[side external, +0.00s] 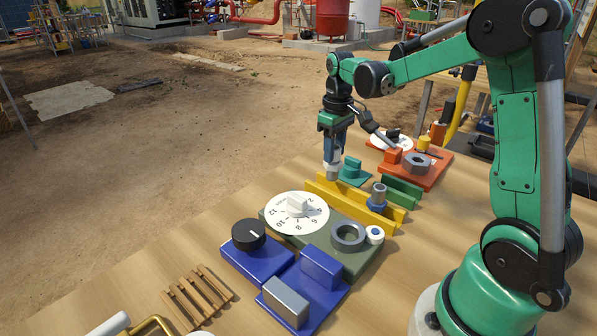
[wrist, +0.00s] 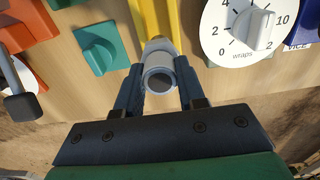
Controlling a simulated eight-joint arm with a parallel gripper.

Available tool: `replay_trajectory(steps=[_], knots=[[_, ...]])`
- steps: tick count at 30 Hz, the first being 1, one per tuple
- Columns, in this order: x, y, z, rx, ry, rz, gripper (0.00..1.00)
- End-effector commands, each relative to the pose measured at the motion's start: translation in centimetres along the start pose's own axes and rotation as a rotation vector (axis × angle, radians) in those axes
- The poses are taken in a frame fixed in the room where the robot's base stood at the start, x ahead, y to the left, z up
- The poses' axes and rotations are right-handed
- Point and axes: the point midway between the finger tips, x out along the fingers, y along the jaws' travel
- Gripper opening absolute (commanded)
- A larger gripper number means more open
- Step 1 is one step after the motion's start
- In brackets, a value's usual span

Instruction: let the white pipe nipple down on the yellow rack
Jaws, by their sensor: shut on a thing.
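My gripper (side external: 334,158) points down over the far left end of the yellow rack (side external: 345,205). It is shut on the white pipe nipple (side external: 331,172), with one finger on each side. In the wrist view the nipple (wrist: 159,78) sits between the fingertips of my gripper (wrist: 160,88), its dark round opening facing the camera. The yellow rack (wrist: 153,14) runs away behind it. The nipple's lower end is at or just above the rack; I cannot tell whether they touch.
A blue-grey fitting (side external: 377,197) stands on the rack's right part. A teal knob block (side external: 353,173) is close behind my gripper. A white numbered dial (side external: 280,214) lies in front, near a grey ring (side external: 348,235). Bare wood shows to the rack's left.

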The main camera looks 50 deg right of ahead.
Motion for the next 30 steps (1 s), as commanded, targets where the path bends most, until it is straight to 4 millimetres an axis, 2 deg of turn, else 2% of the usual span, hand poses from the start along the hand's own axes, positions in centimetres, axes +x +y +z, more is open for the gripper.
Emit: replay_trajectory(steps=[15,30], knots=[[2.3,0.0,0.0,0.0,0.0,0.0,0.0],[2.6,0.0,0.0,0.0,0.0,0.0,0.0]])
